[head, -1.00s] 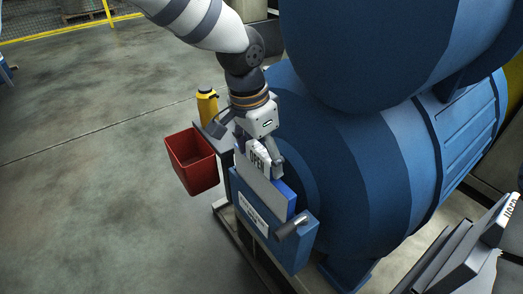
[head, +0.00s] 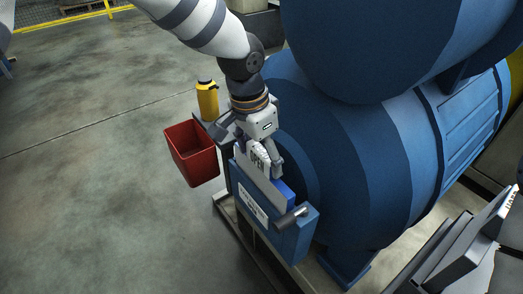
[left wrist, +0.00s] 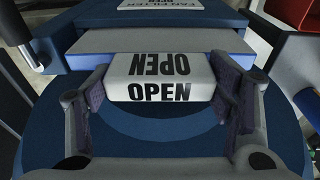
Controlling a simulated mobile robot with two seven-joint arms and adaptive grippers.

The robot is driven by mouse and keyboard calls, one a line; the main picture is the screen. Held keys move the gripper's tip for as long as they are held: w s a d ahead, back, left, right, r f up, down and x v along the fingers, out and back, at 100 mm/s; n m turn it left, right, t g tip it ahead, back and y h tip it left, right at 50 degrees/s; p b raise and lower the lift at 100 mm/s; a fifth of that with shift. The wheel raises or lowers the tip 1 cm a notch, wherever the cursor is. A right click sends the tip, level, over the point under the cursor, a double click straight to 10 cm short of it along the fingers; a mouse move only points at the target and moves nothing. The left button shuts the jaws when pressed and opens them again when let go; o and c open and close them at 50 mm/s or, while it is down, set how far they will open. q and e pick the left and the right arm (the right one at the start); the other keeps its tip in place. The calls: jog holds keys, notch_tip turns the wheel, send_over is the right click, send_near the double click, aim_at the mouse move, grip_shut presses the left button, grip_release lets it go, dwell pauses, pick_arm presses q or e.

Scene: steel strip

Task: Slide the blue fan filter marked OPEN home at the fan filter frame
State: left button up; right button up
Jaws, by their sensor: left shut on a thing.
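The blue filter (head: 290,193) has a pale grey side and a white tab marked OPEN (head: 257,161). It stands partly inside the blue fan filter frame (head: 303,239), with its upper part showing above the frame. My left gripper (head: 261,158) is over the filter, with its fingers at the tab. In the left wrist view the OPEN tab (left wrist: 160,78) lies between the two fingers of my left gripper (left wrist: 160,92), in front of the filter's grey side (left wrist: 150,41). The filter's lower part is hidden in the frame. My right gripper is not in view.
A red bin (head: 191,153) and a yellow bottle-like thing (head: 207,100) are left of the frame. A dark handle (head: 291,217) sticks out at the frame's right end. A large blue housing (head: 365,170) is close behind. The floor at left is clear.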

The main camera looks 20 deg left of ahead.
pick_arm(q)
jog(key=shift+f, duration=0.5)
jog(key=o, duration=1.7)
jog(key=r, duration=0.4)
jog(key=s+r, duration=0.1)
jog(key=r, duration=0.3)
jog(key=a+r, duration=0.1)
jog(key=r, duration=0.2)
jog(key=shift+s+a+r, duration=0.1)
jog(key=shift+s+r, duration=0.1)
jog(key=shift+r, duration=0.2)
